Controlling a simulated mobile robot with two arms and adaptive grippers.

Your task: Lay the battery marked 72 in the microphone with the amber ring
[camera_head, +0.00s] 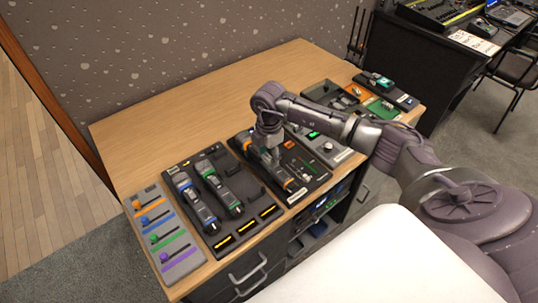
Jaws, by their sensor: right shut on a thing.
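The microphone with the amber ring (283,177) lies in a dark tray (316,181) near the middle of the wooden table. My right gripper (269,152) points down over the upper part of this microphone and hides some of it. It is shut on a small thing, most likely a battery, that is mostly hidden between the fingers. I cannot read any number on it, nor tell whether it touches the microphone. My left gripper is out of view.
Left of it, a blue-ringed microphone (194,204) and a green-ringed microphone (222,190) lie in another tray (243,234). A fader panel (163,236) is at the left end. More panels, including a green one (381,109), fill the right. The table's back left (170,120) is clear.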

